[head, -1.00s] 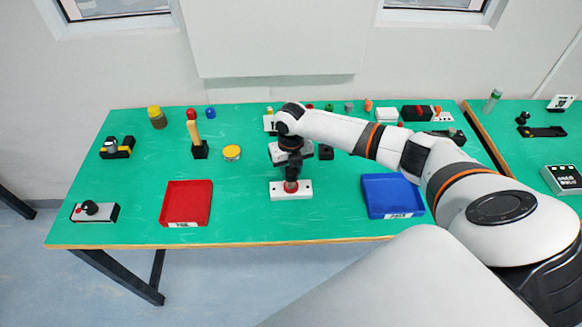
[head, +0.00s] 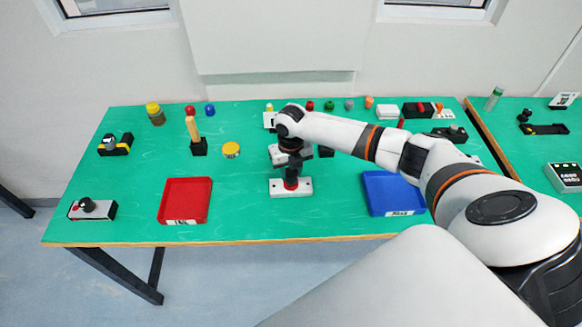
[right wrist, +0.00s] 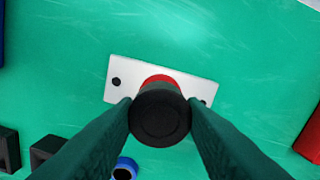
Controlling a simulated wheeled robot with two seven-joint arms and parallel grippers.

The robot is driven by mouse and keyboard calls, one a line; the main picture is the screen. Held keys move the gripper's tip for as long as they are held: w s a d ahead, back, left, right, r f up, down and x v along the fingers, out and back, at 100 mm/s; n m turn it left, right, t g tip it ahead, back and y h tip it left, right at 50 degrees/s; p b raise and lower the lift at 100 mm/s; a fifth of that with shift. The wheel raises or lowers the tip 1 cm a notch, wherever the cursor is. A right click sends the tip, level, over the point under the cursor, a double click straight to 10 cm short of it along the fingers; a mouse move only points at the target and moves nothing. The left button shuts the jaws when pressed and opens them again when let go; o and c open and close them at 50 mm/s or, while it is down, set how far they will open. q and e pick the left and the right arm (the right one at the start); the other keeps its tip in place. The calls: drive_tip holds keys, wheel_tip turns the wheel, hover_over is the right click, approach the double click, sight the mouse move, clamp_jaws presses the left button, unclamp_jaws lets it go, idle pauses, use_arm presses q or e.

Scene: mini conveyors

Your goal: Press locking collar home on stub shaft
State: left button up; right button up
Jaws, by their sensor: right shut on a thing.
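A white plate (head: 276,190) with a dark hole at each end lies flat on the green table. A red round part (head: 291,184) stands at its middle; its red edge also shows in the right wrist view (right wrist: 158,79). My right gripper (right wrist: 160,112) points down over the plate, shut on a black round-topped piece (right wrist: 160,115). This piece stands over the red part and hides most of it. I cannot tell which is the collar, whether they touch, or how deep anything sits. The stub shaft is hidden. My left gripper is not in view.
A red tray (head: 163,205) stands left of the plate and a blue tray (head: 368,195) right of it. A blue ring-shaped thing (right wrist: 126,165) and black blocks (right wrist: 46,149) lie near the gripper. Several small parts line the back. The table in front of the plate is clear.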

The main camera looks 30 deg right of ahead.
drive_tip(key=shift+f+b, duration=0.55)
drive_tip(key=shift+f, duration=0.4)
drive_tip(key=o, duration=1.1)
drive_tip(key=shift+c, duration=0.2)
wheel_tip(320, 180, up, 12)
drive_tip(key=b, duration=0.2)
